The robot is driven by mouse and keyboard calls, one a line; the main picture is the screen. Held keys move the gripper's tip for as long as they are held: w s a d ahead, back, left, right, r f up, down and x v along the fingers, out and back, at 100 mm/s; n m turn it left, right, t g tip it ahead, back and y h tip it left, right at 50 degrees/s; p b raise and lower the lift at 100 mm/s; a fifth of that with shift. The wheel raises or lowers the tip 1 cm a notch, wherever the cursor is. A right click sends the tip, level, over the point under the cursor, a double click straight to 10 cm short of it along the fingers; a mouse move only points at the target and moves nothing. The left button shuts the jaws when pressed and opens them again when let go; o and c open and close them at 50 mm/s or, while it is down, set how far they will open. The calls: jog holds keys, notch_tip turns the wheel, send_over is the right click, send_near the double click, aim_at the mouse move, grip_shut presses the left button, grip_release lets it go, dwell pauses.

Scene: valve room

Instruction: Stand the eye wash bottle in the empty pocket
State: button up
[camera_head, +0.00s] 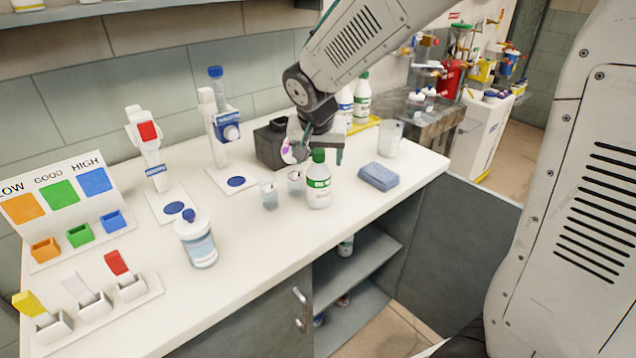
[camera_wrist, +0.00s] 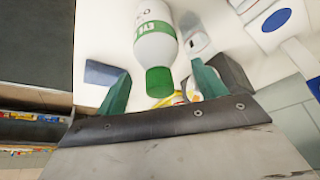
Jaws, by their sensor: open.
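The eye wash bottle, taken to be the white one with a green cap and green label (camera_head: 318,187), stands upright on the white counter. In the wrist view the bottle (camera_wrist: 156,35) shows with its cap between the two green fingers. My gripper (camera_head: 323,152) is open around or just above the cap, with gaps on both sides in the wrist view (camera_wrist: 161,72). A yellow tray (camera_head: 366,124) behind my gripper bears a blue-capped bottle (camera_head: 345,106) and a green-capped bottle (camera_head: 361,100). My arm partly covers the tray, and I cannot make out an empty pocket.
A blue sponge-like block (camera_head: 378,177) lies right of the bottle, with a white cup (camera_head: 390,138) behind it. Two small clear cups (camera_head: 269,194) stand left, and a dark box (camera_head: 271,146) behind. A blue-capped bottle (camera_head: 197,243) stands left. The counter's front is clear.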

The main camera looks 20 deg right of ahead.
jog(key=shift+x, duration=0.8)
grip_shut()
